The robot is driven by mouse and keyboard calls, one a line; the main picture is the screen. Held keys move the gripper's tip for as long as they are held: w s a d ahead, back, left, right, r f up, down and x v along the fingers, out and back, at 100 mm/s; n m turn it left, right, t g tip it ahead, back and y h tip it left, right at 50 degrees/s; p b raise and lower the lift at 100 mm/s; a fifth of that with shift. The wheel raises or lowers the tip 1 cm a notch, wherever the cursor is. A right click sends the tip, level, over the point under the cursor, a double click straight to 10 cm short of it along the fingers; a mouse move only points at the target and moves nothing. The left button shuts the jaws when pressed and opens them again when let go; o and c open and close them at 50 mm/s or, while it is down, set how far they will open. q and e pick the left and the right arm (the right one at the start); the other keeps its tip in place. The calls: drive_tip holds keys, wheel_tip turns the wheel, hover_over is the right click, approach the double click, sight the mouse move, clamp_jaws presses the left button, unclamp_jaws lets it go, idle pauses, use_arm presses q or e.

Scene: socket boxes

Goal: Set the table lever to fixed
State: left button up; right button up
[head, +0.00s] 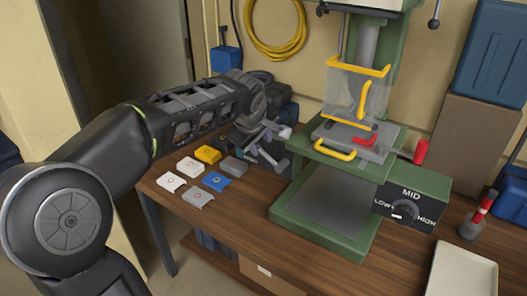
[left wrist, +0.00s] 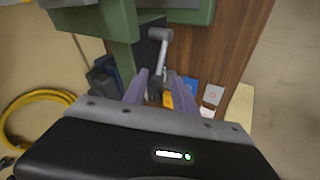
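A grey lever with a round cross-end (left wrist: 160,36) shows in the left wrist view, its shaft pointing down between my fingers. It seems to belong to the table side of the green drill press; its pale end (head: 285,132) shows beside my gripper in the head view. My left gripper (head: 268,150) is at the left of the press table (head: 378,145). In the left wrist view its two fingers (left wrist: 160,88) are apart, with the lever's lower part seen between or beyond them. I cannot tell whether they touch it. No fixed marking is readable. My right gripper is not in view.
The press has a yellow-framed clear guard (head: 357,90), a red handle (head: 421,152) and a speed dial (head: 404,210). Several small coloured socket boxes (head: 208,154) lie on the wooden bench left of the press base. A white tray (head: 462,271) is at the right.

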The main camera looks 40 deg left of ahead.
sight(264, 153)
use_arm(q)
drive_tip(key=p+x, duration=0.1)
drive_tip(key=x, duration=0.6)
drive_tip(key=shift+w+f, duration=0.1)
drive_tip(key=shift+f, duration=0.15)
drive_tip(key=shift+c, duration=0.5)
clamp_jaws()
idle(0.6)
